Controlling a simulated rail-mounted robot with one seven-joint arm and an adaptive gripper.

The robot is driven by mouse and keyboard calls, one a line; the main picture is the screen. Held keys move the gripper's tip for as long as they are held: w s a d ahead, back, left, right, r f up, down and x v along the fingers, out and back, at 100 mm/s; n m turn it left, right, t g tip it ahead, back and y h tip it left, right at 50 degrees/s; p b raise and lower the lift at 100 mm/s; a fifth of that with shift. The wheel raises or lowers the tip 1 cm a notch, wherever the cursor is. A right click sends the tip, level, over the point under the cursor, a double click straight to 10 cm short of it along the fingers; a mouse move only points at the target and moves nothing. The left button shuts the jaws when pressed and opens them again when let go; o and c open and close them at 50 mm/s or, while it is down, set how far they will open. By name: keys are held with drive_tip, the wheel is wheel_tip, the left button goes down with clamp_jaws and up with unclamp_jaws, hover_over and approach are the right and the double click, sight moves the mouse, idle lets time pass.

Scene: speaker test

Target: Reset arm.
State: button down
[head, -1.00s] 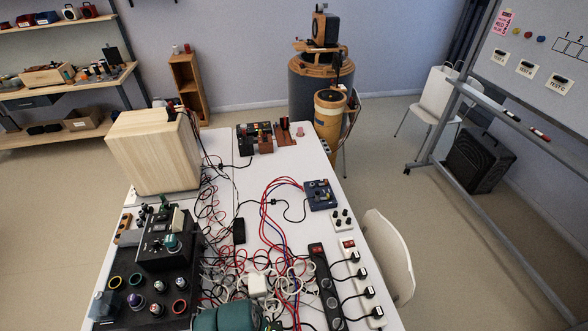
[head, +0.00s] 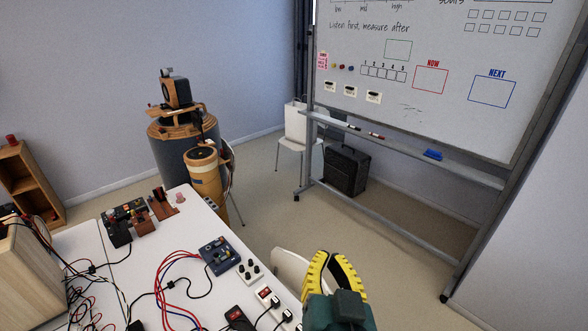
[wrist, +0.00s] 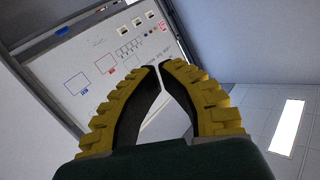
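My gripper (head: 329,254) is at the bottom of the head view, right of the table. It has yellow ribbed fingers with dark inner faces and a teal body. In the wrist view my gripper (wrist: 159,68) points up toward the whiteboard, the fingers bowed inward. The tips come almost together, with only a thin gap between them and nothing held. The whiteboard shows through the space between the fingers. The lower arm is out of view.
A white table (head: 197,295) at left bears a blue box (head: 219,254), cables and power strips. A white chair (head: 289,270) stands between table and gripper. A whiteboard (head: 440,75) on a metal stand is behind at right. Open floor (head: 405,270) lies right of the gripper.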

drive_tip(key=s+d+r+n+t, duration=0.1)
drive_tip(key=s+r+t, duration=0.2)
drive_tip(key=s+r, duration=0.35)
drive_tip(key=s+r+n+t, duration=0.1)
drive_tip(key=s+r+t, duration=0.25)
drive_tip(key=r, duration=0.55)
wheel_tip(320, 180, up, 16)
drive_tip(key=p, duration=1.6)
drive_tip(key=shift+w+r+n+h+p, duration=0.15)
drive_tip(key=shift+w+n+h+p, duration=0.05)
drive_tip(key=shift+n+h+p, duration=0.1)
drive_tip(key=shift+d+g, duration=0.1)
drive_tip(key=shift+g, duration=0.15)
